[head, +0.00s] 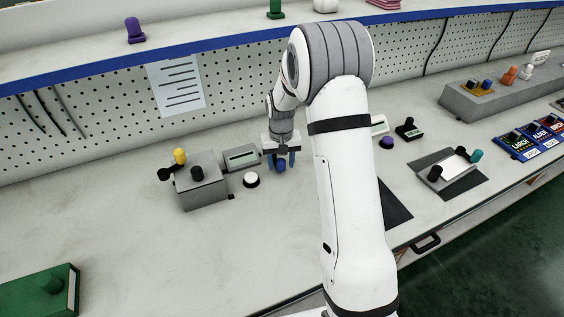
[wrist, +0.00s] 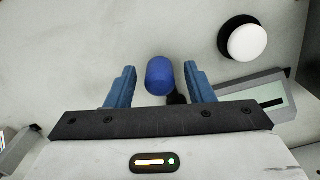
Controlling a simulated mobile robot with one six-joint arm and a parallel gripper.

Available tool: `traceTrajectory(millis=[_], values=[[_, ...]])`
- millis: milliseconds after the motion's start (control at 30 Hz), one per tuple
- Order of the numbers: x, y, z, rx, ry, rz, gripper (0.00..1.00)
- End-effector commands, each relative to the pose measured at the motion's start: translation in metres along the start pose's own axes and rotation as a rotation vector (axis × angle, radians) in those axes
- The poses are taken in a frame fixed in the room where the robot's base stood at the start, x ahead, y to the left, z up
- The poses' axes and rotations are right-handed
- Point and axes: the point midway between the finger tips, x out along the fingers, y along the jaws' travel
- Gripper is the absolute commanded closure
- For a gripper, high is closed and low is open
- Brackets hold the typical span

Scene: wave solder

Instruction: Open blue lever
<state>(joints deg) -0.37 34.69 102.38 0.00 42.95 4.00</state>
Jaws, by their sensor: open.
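The blue lever's knob (wrist: 160,75) lies between the two blue fingers of my gripper (wrist: 158,82) in the wrist view. The fingers are open, with a gap visible on each side of the knob. Part of the lever's dark arm shows just behind the knob; the rest is hidden by my gripper. In the head view the blue knob (head: 281,165) shows at the lower end of my gripper (head: 282,160), above the bench top. The lever's base is not clearly visible.
A white round button (head: 251,179) and a grey display box (head: 241,157) stand just left of my gripper. Further left is a grey box (head: 200,182) with a yellow-knobbed lever (head: 179,156). A pegboard wall (head: 230,85) rises behind.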

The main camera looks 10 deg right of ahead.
Motion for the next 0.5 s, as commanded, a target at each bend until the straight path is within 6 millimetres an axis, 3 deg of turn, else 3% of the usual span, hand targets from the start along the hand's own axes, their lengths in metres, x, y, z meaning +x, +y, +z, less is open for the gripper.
traceTrajectory(millis=[333,500], values=[[0.0069,0.0005,0.0001,0.001,0.000,0.000,0.52],[0.0067,0.0007,0.0001,0.001,0.000,0.000,0.64]])
